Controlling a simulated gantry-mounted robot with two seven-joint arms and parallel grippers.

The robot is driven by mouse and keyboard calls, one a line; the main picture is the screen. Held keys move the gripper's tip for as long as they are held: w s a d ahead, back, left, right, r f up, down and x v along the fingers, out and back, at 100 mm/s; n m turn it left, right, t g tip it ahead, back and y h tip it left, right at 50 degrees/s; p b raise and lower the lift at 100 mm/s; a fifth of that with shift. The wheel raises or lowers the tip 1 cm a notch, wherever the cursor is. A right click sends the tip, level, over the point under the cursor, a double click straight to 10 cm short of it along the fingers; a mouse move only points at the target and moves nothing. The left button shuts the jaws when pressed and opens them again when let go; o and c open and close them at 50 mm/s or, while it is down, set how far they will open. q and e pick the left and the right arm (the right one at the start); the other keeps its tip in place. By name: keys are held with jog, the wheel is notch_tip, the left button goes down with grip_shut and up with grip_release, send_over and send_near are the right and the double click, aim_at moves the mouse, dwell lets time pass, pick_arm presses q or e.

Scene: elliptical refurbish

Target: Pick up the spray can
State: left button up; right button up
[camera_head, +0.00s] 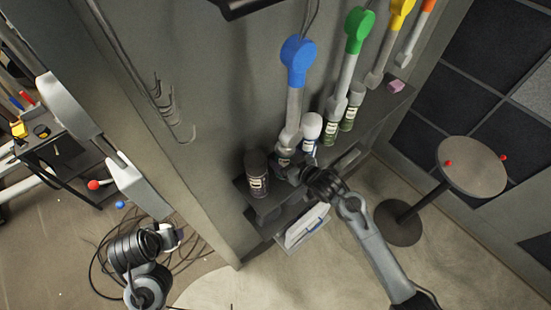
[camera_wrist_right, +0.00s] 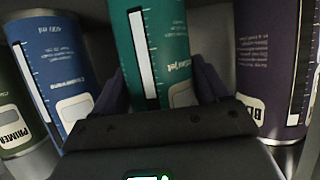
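In the right wrist view a teal can (camera_wrist_right: 160,45) stands between the two fingers of my right gripper (camera_wrist_right: 165,90). The fingers lie close along its sides; whether both touch it is not clear. In the head view my right gripper (camera_head: 305,178) reaches in at the front of the shelf, just right of a dark can (camera_head: 256,175), and largely hides what is between its fingers. My left arm is low at the left, its gripper (camera_head: 168,237) away from the shelf; its fingers are too small to read.
A blue can (camera_wrist_right: 55,65) and a dark green primer can (camera_wrist_right: 15,115) stand left of the teal can, a purple can (camera_wrist_right: 268,60) close on its right. The shelf (camera_head: 268,208) also bears green-labelled cans (camera_head: 332,130). A round stool (camera_head: 470,170) stands right.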

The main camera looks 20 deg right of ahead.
jog(key=c, duration=0.5)
jog(key=shift+r, duration=0.15)
jog(key=shift+s+r, duration=0.1)
jog(key=shift+s, duration=0.05)
jog(key=shift+r+b, duration=0.3)
jog(key=shift+r, duration=0.1)
jog(key=r, duration=0.5)
jog(key=shift+s+d+r+b, duration=0.15)
jog(key=shift+s+r+b, duration=0.1)
jog(key=shift+r+b, duration=0.15)
jog(key=s+d+b, duration=0.1)
jog(key=s+d, duration=0.2)
jog(key=s, duration=0.6)
jog(key=s+d, duration=0.4)
jog(key=s, duration=0.4)
jog(key=shift+s+b, duration=0.35)
jog(key=shift+d, duration=0.1)
